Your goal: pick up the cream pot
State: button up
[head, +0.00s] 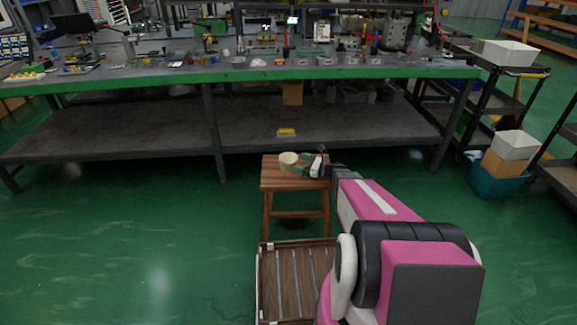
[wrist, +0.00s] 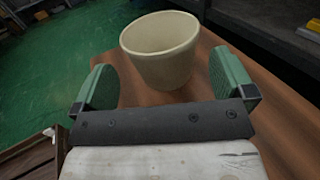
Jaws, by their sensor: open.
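The cream pot (head: 288,161) stands upright on a small wooden stool (head: 283,182) in the head view. It is a plain, open-topped cup shape that looks empty. In the wrist view the pot (wrist: 160,52) stands on the stool's wooden top just beyond my fingertips. My gripper (wrist: 166,86) is open, with one green finger pad to the left and one to the right of the pot's lower front. Nothing is held between the fingers. In the head view my gripper (head: 312,164) is at the right of the pot, partly hidden by my own arm.
A long green-edged workbench (head: 130,80) with tools and parts stands behind the stool; its lower shelf (head: 120,135) carries a small yellow item (head: 286,132). A slatted wooden crate (head: 262,290) is on the floor in front. The green floor at left is clear.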

aim_at(290, 159)
jog(key=shift+r+x, duration=0.2)
jog(key=shift+x, duration=1.2)
jog(key=shift+r+x, duration=0.15)
jog(key=shift+x, duration=1.2)
jog(key=c, duration=0.7)
